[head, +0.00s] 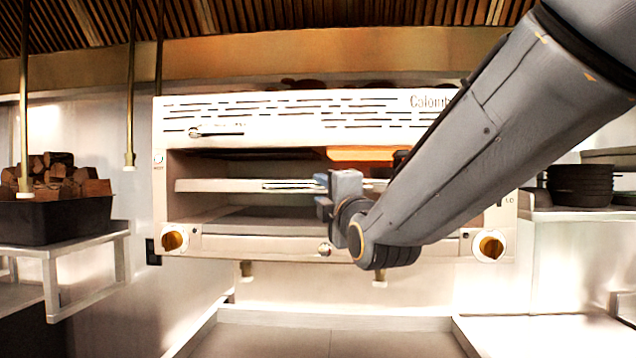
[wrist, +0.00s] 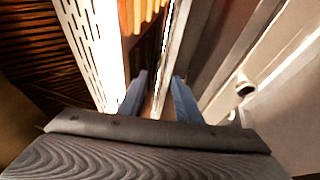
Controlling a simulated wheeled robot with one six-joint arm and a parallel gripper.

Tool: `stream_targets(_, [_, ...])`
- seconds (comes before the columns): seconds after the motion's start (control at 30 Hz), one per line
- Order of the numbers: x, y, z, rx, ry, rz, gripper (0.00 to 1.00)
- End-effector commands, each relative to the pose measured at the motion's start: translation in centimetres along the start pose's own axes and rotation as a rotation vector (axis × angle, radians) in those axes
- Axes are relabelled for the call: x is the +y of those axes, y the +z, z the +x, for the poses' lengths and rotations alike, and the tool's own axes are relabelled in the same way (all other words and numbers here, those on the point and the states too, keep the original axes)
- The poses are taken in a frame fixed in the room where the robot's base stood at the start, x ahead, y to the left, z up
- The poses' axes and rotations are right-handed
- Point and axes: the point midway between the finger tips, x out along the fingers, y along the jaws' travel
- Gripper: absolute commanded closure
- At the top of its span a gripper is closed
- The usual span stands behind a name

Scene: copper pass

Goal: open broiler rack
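The broiler (head: 300,110) is a white wall unit with a slotted top panel and an open front cavity. Its rack (head: 220,185) is a pale horizontal shelf across the cavity, with a light handle bar (head: 290,185) at its front. My gripper (head: 322,190) is at the front of the rack, at the right end of the visible handle. In the wrist view its two blue-grey fingers (wrist: 156,95) stand apart, with a pale edge of the rack showing between them. Whether they touch the handle cannot be told. My arm hides the right part of the rack.
Gold knobs (head: 172,239) sit at the broiler's lower corners. A black bin of wood chunks (head: 65,215) stands on a left shelf. Black pans (head: 580,185) are stacked at right. Lamps on rods (head: 129,158) hang at left. The counter (head: 330,340) below is clear.

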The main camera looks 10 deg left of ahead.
Motion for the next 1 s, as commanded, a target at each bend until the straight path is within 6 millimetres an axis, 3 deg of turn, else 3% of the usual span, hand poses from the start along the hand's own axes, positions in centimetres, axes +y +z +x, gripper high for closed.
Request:
stream_targets(0.3, [0.1, 0.1, 3.8, -0.002, -0.002, 0.0, 0.69])
stream_targets(0.73, [-0.1, 0.3, 4.5, -0.005, -0.002, 0.001, 0.69])
stream_targets(0.9, [-0.1, 0.3, 4.5, -0.005, -0.002, 0.001, 0.98])
stream_targets(1.0, [-0.1, 0.3, 4.5, -0.005, -0.002, 0.001, 1.0])
